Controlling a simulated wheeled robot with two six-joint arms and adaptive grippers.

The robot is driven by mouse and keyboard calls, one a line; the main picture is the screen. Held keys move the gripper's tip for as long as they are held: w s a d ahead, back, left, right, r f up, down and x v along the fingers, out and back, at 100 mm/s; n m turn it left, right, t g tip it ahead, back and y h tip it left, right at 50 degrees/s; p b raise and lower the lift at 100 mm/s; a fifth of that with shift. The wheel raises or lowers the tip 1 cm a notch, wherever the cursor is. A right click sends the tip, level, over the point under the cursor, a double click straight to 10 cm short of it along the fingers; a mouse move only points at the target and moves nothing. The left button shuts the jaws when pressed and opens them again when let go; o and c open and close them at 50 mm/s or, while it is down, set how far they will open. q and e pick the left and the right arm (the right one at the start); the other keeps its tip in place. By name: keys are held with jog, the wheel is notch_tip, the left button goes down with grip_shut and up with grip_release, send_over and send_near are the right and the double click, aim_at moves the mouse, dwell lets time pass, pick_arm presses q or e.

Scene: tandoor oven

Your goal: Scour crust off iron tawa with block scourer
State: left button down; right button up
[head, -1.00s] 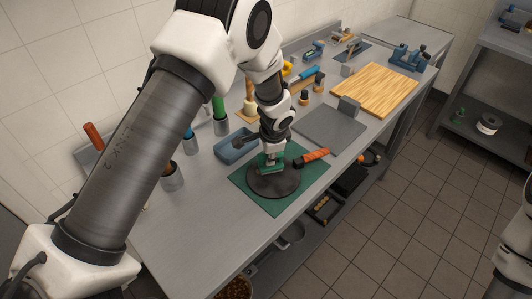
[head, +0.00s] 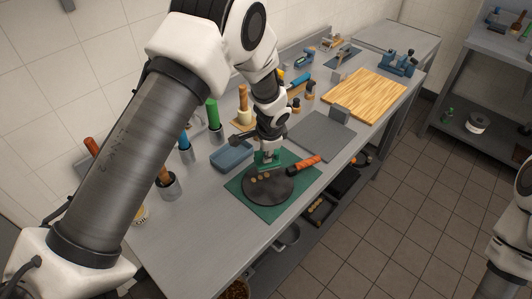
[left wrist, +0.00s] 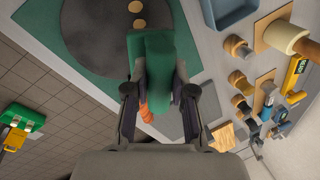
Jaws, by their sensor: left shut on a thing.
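The iron tawa (head: 270,190) is a dark round disc with an orange handle (head: 304,165), lying on a green mat (head: 272,213). Several small tan crust spots (head: 262,178) sit on its upper left part. My left gripper (head: 267,150) is shut on the green block scourer (head: 267,160), at the tawa's far edge. In the left wrist view the scourer (left wrist: 158,58) sits between the fingers, with the tawa (left wrist: 95,30) behind it. I cannot tell whether the scourer touches the tawa. My right gripper is out of view.
A blue tray (head: 232,156) stands left of the mat. Holders with coloured-handled tools line the wall side. A grey slab (head: 320,134) and a wooden board (head: 366,95) lie farther along the bench. The near left bench top is clear.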

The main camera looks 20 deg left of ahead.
pick_arm(q)
jog(key=shift+f, duration=0.1)
jog(key=shift+w+f+b, duration=0.1)
jog(key=shift+f+b, duration=0.05)
jog(key=shift+b, duration=0.15)
notch_tip(320, 180, down, 3)
jog(key=shift+r+b, duration=0.15)
jog(key=shift+b, duration=1.05)
jog(key=shift+f, duration=0.35)
jog(key=shift+r, duration=0.1)
jog(key=shift+f+b, duration=0.7)
